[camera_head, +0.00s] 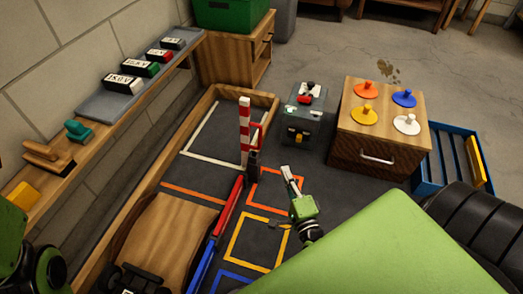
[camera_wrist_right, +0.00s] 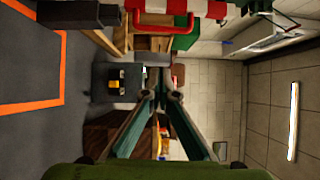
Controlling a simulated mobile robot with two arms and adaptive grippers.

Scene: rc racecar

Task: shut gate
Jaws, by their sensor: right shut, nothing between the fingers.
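The gate is a red-and-white striped pole (camera_head: 245,128) that stands upright on a dark post in the walled track. Its striped part also shows at the top edge of the right wrist view (camera_wrist_right: 180,8). My right gripper (camera_head: 287,170) is shut and empty, to the right of the pole's foot and apart from it. In the right wrist view the two fingers (camera_wrist_right: 163,82) meet at their tips with nothing between. Green and black parts of my left arm show at the bottom left of the head view. I see no left fingertips.
A wooden ramp (camera_head: 165,232) and a red-and-blue rail (camera_head: 214,232) lie left of my right gripper. A grey box (camera_head: 305,115) and a wooden cabinet with coloured knobs (camera_head: 380,140) stand behind. A wall shelf (camera_head: 105,117) runs along the left. Orange and yellow outlines mark the floor.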

